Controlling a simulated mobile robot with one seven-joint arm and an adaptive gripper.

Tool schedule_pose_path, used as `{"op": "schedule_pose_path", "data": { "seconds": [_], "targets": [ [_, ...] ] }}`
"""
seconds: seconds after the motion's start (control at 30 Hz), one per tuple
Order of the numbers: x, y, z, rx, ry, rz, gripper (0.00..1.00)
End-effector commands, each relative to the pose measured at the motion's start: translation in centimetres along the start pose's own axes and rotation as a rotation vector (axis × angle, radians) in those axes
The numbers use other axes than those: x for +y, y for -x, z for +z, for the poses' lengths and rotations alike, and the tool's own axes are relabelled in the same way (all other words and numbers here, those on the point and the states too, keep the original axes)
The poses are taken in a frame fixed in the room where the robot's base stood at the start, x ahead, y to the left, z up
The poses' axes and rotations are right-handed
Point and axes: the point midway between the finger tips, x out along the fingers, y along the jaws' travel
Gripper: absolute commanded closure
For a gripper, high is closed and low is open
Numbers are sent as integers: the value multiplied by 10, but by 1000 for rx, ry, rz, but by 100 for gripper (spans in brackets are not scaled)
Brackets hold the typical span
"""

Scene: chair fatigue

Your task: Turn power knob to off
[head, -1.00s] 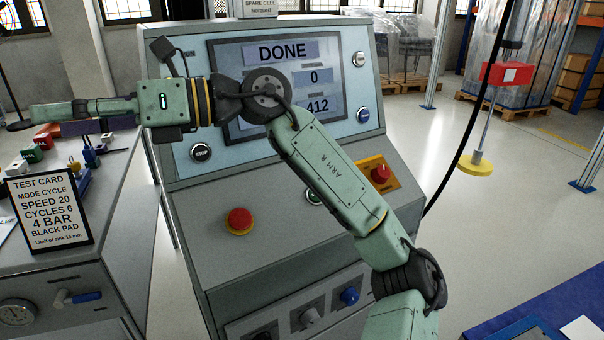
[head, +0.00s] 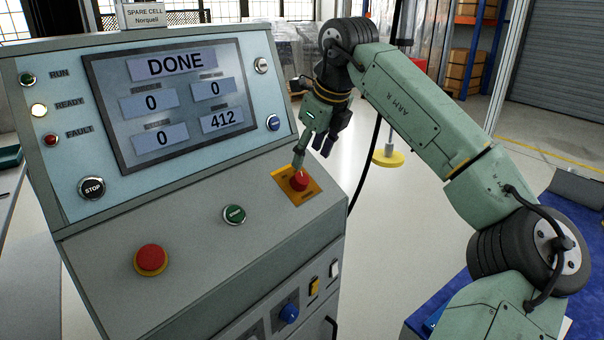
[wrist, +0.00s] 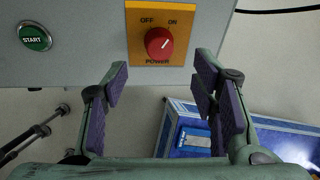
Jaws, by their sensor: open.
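The red power knob (head: 299,181) sits on a yellow-orange plate (head: 283,193) at the right end of the console's sloped shelf. In the wrist view the knob (wrist: 158,43) stands between the OFF and ON labels, with its white mark pointing up and right, toward ON. My gripper (head: 312,158) reaches down close to the knob in the head view. In the wrist view my gripper (wrist: 162,75) is open and empty, its purple-padded fingers spread below the knob, one on each side. Contact with the knob does not show.
A green START button (wrist: 35,38) is left of the plate. A red emergency button (head: 150,259) and a green button (head: 234,214) are on the shelf. The screen (head: 175,97) reads DONE. A blue object (wrist: 195,138) lies below my fingers.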

Motion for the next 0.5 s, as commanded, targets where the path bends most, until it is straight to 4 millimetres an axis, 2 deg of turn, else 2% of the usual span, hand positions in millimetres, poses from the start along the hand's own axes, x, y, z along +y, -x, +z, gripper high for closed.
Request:
{"op": "schedule_pose_path", "data": {
  "seconds": [0.2, 0.3, 0.5],
  "targets": [
    [1, -43, 1, -1, 2, 4, 47],
    [1, -58, 1, -1, 2, 5, 47],
    [2, -74, 1, -2, 2, 4, 47]
  ]
}}
